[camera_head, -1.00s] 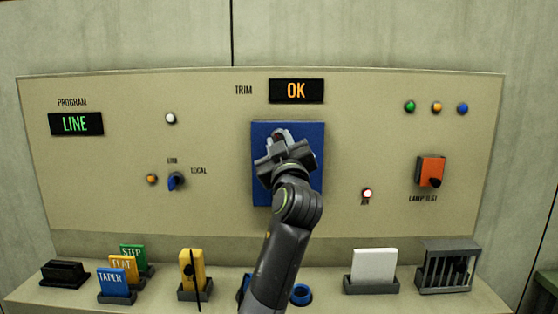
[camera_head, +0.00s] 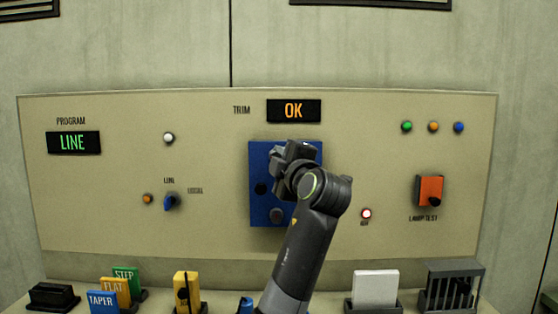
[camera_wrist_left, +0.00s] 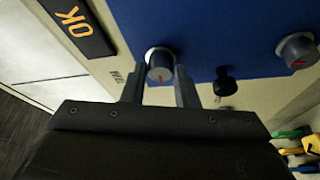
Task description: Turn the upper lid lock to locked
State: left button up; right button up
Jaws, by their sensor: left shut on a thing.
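The blue lid panel (camera_head: 262,160) is in the middle of the console. In the head view my left gripper (camera_head: 290,150) hides the upper lock. The lower lid lock (camera_head: 277,215) shows below it, and it also shows with a red mark in the left wrist view (camera_wrist_left: 298,50). A black knob (camera_head: 260,188) sits at the panel's left edge. My right gripper is out of view.
The trim display (camera_head: 293,111) reads OK above the panel. A blue selector (camera_head: 172,201) is to the left and an orange lamp-test switch (camera_head: 430,190) to the right. Coloured cards (camera_head: 115,290), a white block (camera_head: 376,286) and a slatted holder (camera_head: 452,285) stand along the ledge.

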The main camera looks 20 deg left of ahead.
pick_arm(q)
jog(key=shift+r+n, duration=0.1)
jog(key=shift+n, duration=0.4)
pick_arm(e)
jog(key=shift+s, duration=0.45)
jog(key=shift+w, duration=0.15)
